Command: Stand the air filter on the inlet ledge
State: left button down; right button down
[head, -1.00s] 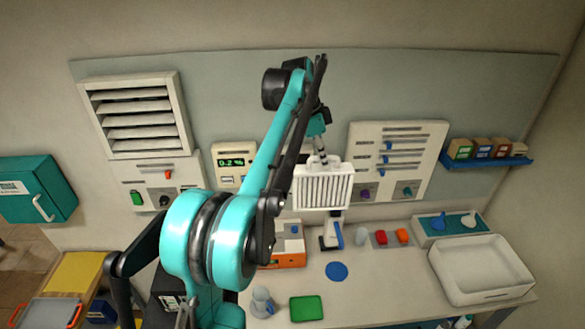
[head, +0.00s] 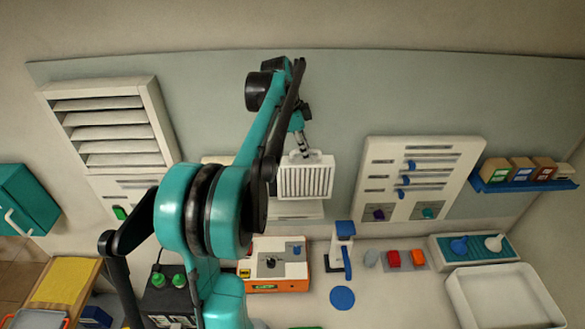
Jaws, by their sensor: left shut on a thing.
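The air filter (head: 305,179) is a white framed panel with grey pleats and a small handle on top. It hangs roughly upright in front of the back wall panel. My left gripper (head: 302,152) is shut on its handle from above; the fingertips are small and partly hidden by my arm. A pale ledge-like shape (head: 300,212) shows just behind and below the filter, partly covered by it. I cannot tell for sure that this is the inlet ledge, or whether the filter touches it. My right gripper is not in view.
A louvred vent (head: 110,128) is at the left. A slider panel (head: 421,178) and a blue shelf of small boxes (head: 520,184) are at the right. An orange-and-white device (head: 278,265), a blue-topped stand (head: 342,250) and a white tray (head: 503,300) stand on the counter below.

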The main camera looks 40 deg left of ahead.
aim_at(291, 152)
pick_arm(q)
jog(key=a, duration=0.1)
jog(key=s+f, duration=0.1)
jog(key=a, duration=0.1)
jog(key=shift+s+a+f, duration=0.3)
jog(key=shift+s+a, duration=0.05)
jog(key=shift+s+a+f+p, duration=0.1)
jog(key=shift+a+f+p, duration=0.15)
jog(key=shift+p, duration=0.05)
notch_tip(291, 152, down, 4)
jog(key=shift+r+p, duration=0.1)
jog(key=shift+p, duration=0.35)
jog(key=shift+f, duration=0.25)
jog(key=c, duration=2)
grip_release()
jog(key=shift+f, duration=0.15)
jog(key=o, duration=0.4)
